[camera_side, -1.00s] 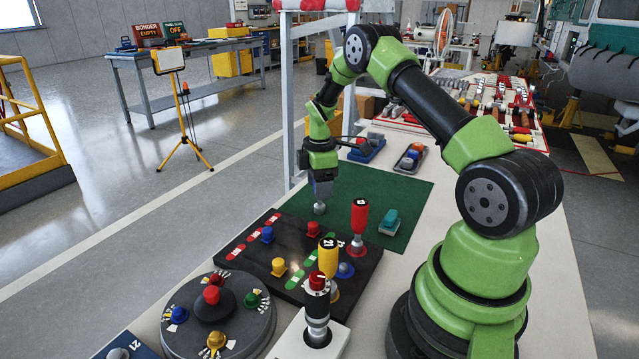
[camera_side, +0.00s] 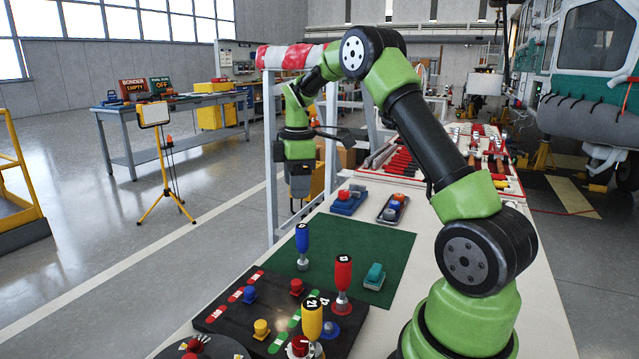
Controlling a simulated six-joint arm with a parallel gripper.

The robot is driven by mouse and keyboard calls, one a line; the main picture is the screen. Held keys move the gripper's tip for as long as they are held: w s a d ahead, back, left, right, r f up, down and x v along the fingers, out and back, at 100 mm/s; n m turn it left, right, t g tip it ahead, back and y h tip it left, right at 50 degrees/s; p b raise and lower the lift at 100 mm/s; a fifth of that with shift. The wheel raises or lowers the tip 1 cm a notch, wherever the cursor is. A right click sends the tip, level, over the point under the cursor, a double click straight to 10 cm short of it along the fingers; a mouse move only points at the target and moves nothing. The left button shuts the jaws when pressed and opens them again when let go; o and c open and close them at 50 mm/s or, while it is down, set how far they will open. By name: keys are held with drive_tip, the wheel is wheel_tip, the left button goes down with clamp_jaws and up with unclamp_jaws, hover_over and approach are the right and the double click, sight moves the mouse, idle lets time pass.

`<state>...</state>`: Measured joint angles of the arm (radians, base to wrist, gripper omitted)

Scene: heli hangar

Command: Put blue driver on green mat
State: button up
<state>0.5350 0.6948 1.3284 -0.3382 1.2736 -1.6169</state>
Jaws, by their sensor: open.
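The blue driver (camera_side: 302,247) stands upright on the green mat (camera_side: 370,243), near the mat's left side, with its blue handle up. My gripper (camera_side: 300,194) is open and empty, raised above and behind the blue driver and apart from it. The fingers are small and dark in this view. A red driver (camera_side: 343,272) and a yellow driver (camera_side: 312,318) stand upright at the dark board (camera_side: 225,318) in front of the mat.
Two small trays with coloured items, a blue one (camera_side: 348,201) and a dark one (camera_side: 393,209), lie behind the mat. A grey frame (camera_side: 272,150) stands close behind my gripper.

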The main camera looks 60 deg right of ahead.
drive_tip(key=s+a+r+m+t, duration=0.3)
drive_tip(key=s+a+r+m, duration=0.2)
drive_tip(key=a+r, duration=0.7)
drive_tip(key=s+a+m+t+y, duration=0.2)
drive_tip(key=s+a+m+t, duration=0.1)
drive_tip(key=s+a+m, duration=0.4)
drive_tip(key=s+a+f, duration=0.1)
drive_tip(key=s+a, duration=0.2)
drive_tip(key=s, duration=0.3)
drive_tip(key=shift+s+t, duration=0.35)
drive_tip(key=shift+t, duration=0.05)
